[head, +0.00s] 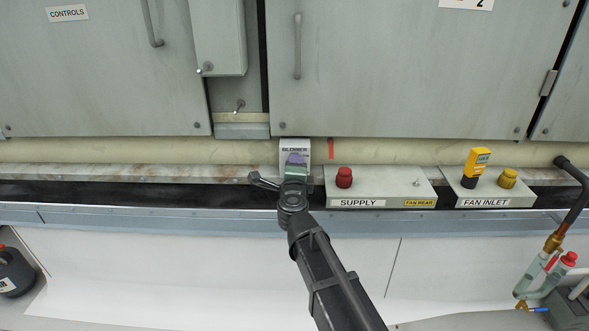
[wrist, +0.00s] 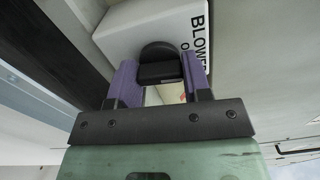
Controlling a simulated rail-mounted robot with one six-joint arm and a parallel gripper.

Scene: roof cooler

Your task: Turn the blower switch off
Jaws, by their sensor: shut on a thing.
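The blower switch is a pale box (head: 288,146) marked "BLOWER", below the large grey door in the head view. In the wrist view its white box (wrist: 140,28) fills the upper middle, with part of the lettering at its right. A black knob (wrist: 158,56) stands out from the box. My gripper (head: 296,158) is at the front of the box, and its purple fingers (wrist: 158,80) are shut on the black knob, one on each side. In the head view the gripper hides the knob. The knob's setting cannot be read.
To the right stand the "SUPPLY" box (head: 385,188) with a red cap (head: 344,177) and the "FAN INLET" box (head: 492,192) with a yellow meter (head: 476,165). A red tag (head: 331,148) hangs close right of the switch. Grey doors (head: 400,70) rise behind.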

